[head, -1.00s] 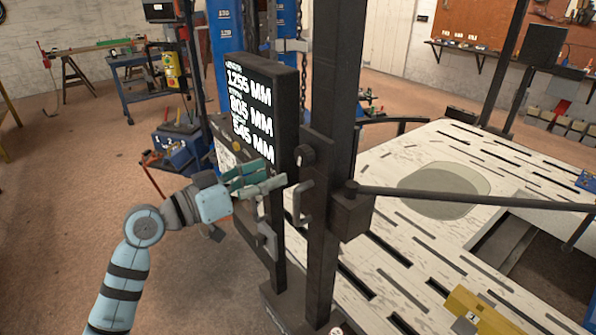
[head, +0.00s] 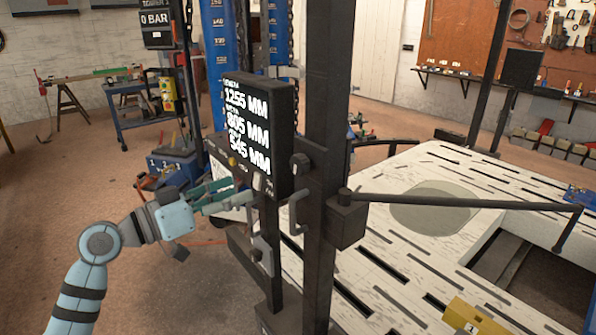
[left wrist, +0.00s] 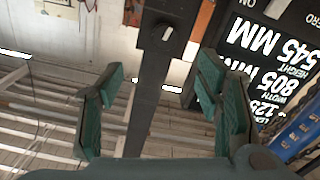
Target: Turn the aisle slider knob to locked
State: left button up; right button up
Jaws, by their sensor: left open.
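A dark knob (head: 300,165) sits on the black upright post (head: 325,110), just right of the display. I take it for the slider knob; its lock setting is not readable. A dark round knob with a pale slot (left wrist: 162,39) also shows on the post in the left wrist view. My left gripper (head: 241,191) is open and empty, left of and a little below the knob, apart from it. In the left wrist view its green-padded fingers (left wrist: 160,85) stand either side of the post in the picture, with the knob beyond them.
A black display (head: 262,95) reading 1255, 805 and 545 MM hangs just above my left gripper. A bent handle (head: 296,212) is below the knob. A long dark bar (head: 460,202) reaches right over the slotted white bench (head: 420,170). Open floor lies left.

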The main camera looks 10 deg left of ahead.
pick_arm(q)
jog(key=v, duration=0.7)
jog(key=shift+a, duration=0.15)
